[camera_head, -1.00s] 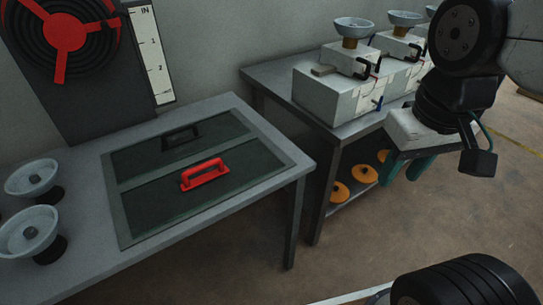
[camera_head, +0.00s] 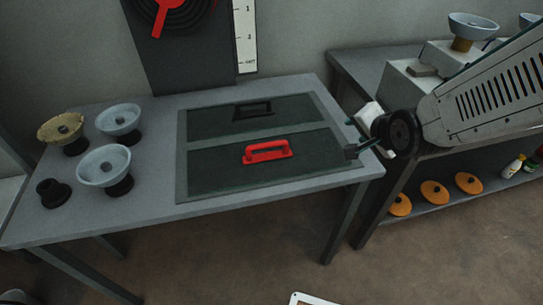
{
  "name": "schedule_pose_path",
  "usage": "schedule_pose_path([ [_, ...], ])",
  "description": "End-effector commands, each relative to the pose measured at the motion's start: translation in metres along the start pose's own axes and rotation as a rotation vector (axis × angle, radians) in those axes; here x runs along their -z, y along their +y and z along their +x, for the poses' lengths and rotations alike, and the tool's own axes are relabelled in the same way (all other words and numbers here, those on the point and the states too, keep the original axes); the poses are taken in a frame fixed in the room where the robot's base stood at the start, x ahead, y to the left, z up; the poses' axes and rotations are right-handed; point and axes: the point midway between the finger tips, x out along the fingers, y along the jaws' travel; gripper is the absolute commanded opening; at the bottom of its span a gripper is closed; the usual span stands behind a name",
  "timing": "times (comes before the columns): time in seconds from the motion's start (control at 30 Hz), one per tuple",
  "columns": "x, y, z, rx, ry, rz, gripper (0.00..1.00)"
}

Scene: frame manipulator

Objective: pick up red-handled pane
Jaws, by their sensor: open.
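The red-handled pane (camera_head: 225,178) is a dark green panel lying flat in the front half of a grey frame (camera_head: 181,150) on the table. Its red bridge handle (camera_head: 267,151) stands up near the middle of the pane. A second dark pane (camera_head: 212,122) with a black handle (camera_head: 252,110) lies behind it in the same frame. My gripper (camera_head: 357,134) is at the right edge of the table, to the right of the red handle and apart from it. Its teal fingers are open and partly hidden by the wrist; nothing shows between them.
Pale bowl-shaped cups (camera_head: 104,164) on dark bases and a brass-coloured cup (camera_head: 61,127) stand on the table's left side. A second bench (camera_head: 350,68) with grey boxes is at the right; orange discs (camera_head: 434,192) lie on its lower shelf. The space above the panes is clear.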

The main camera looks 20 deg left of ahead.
Motion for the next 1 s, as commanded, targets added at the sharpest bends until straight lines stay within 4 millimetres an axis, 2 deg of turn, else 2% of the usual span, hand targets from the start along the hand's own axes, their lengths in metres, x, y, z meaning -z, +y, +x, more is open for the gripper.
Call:
schedule_pose_path([
  [0.03, -0.022, -0.008, 0.022, 0.056, -0.008, 0.043, 0.41],
  [0.1, -0.047, -0.022, 0.045, 0.151, -0.009, 0.121, 0.41],
  [0.2, -0.085, -0.038, 0.069, 0.283, -0.031, 0.231, 0.41],
  [0.3, -0.120, -0.048, 0.083, 0.395, -0.068, 0.331, 0.41],
  [0.43, -0.154, -0.054, 0.089, 0.502, -0.118, 0.431, 0.41],
  [0.6, -0.174, -0.058, 0.092, 0.569, -0.154, 0.494, 0.41],
  [1.0, -0.180, -0.083, 0.130, 0.578, -0.157, 0.501, 0.41],
])
